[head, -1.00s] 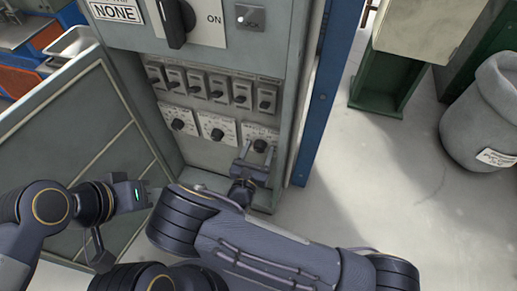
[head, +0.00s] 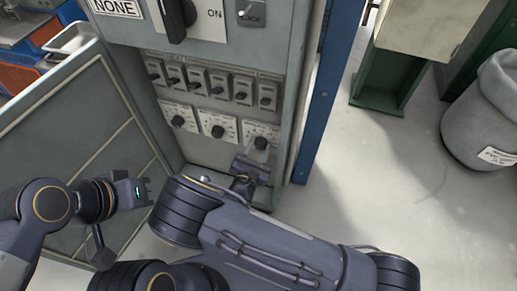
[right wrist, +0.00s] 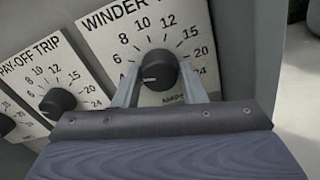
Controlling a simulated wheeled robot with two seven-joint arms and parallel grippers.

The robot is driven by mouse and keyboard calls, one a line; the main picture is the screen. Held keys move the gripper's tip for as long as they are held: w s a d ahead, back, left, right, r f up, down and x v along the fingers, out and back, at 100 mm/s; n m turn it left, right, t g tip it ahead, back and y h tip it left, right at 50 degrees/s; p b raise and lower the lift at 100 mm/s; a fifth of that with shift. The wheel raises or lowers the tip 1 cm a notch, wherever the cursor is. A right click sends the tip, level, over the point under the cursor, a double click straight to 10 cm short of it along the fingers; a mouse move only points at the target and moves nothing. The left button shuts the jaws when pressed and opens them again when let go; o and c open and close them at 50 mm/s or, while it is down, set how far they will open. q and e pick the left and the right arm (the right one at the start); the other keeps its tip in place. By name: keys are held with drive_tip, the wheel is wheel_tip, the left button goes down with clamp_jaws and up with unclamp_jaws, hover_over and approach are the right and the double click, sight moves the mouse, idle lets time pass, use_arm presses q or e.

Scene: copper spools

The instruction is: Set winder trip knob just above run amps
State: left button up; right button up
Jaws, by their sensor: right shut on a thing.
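The winder trip knob (right wrist: 157,70) is a black round knob on a white dial plate (right wrist: 118,36) marked "WINDER", with numbers such as 6, 8, 10, 12, 15, 20 and 24. Its white pointer line aims to the left, toward the low end of the scale. In the head view the knob (head: 261,143) is the rightmost of the lower row. My right gripper (right wrist: 160,84) is shut on the knob, one finger on each side. My left gripper (head: 146,192) is open and empty, in front of the open cabinet door, away from the knobs.
The pay-off trip knob (right wrist: 58,103) is just left of the winder dial. A row of small switches (head: 218,84) runs above the dials, and a large black switch (head: 177,20) is higher up. The open cabinet door (head: 75,150) stands at left. A grey bin (head: 478,120) stands at right on clear floor.

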drive_tip(key=m+b, duration=0.1)
drive_tip(key=m, duration=0.3)
drive_tip(key=shift+f+m+b, duration=0.1)
drive_tip(key=shift+m+b, duration=0.2)
drive_tip(key=shift+b, duration=0.05)
drive_tip(key=shift+m+b, duration=1.05)
drive_tip(key=shift+m, duration=0.95)
drive_tip(key=o, duration=1)
drive_tip(key=shift+a, duration=0.15)
